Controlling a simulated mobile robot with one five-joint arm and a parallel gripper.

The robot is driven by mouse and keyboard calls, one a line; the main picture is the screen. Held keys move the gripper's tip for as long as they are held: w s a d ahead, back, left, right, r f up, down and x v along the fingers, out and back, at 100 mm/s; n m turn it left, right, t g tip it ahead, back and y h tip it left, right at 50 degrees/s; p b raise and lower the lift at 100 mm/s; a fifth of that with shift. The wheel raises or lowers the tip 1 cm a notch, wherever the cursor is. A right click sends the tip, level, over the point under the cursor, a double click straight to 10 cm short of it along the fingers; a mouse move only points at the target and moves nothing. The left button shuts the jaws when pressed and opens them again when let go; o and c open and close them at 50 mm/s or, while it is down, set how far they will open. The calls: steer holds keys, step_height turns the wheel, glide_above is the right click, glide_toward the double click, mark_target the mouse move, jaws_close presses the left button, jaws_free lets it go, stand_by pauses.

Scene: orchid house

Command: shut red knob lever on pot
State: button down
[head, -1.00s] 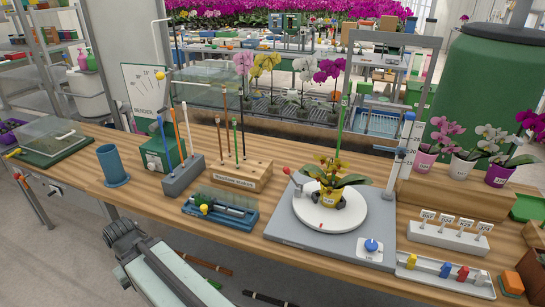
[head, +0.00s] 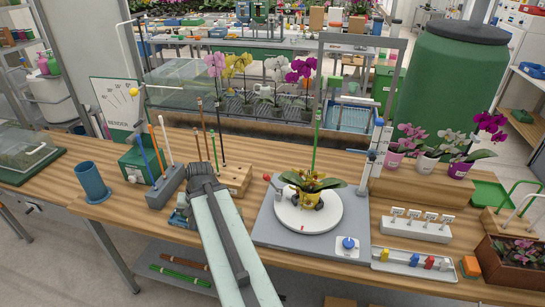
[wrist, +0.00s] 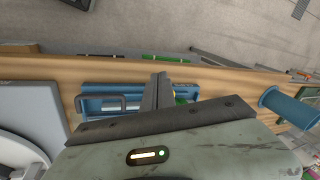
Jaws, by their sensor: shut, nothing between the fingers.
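A yellow pot (head: 307,198) with a leafy plant stands on a white turntable (head: 333,215) on a grey base (head: 268,232), in the head view. A lever with a red knob (head: 267,177) sticks up at the left of the turntable; whether it touches the pot is unclear. My gripper (wrist: 160,92) is shut and empty in the wrist view, pointing over a blue tray (wrist: 95,117). It is left of the turntable, apart from the lever. In the head view my arm hides most of it. The red knob is not in the wrist view.
A blue cup (head: 91,182) stands at the left. A grey rack (head: 166,188) with upright rods and a wooden block (head: 236,180) with sticks stand behind my arm. A tall green stick (head: 317,140) rises behind the pot. A white label holder (head: 415,230) is at the right.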

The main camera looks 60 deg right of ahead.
steer(key=s+d+r+m+t+h+p, duration=0.1)
steer(key=s+d+r+m+p, duration=0.4)
steer(key=d, duration=0.8)
steer(key=s+d+r+m+t+h+p, duration=0.2)
steer(key=s+d+r+m+p, duration=0.3)
steer(key=s+d+r, duration=0.6)
steer(key=s+d+m, duration=0.1)
steer(key=s+d, duration=0.2)
steer(key=s, duration=0.2)
steer(key=shift+s+d+m, duration=0.3)
steer(key=shift+m, duration=0.1)
steer(key=b, duration=0.8)
glide_toward(268, 177)
step_height(268, 177, down, 4)
steer(key=w+b, duration=0.1)
steer(key=w+f+b, duration=0.1)
steer(key=shift+w+d+f, duration=0.2)
steer(key=shift+w+d, duration=0.1)
steer(key=shift+d, duration=0.05)
steer(key=shift+w+f, duration=0.1)
steer(key=shift+w, duration=0.2)
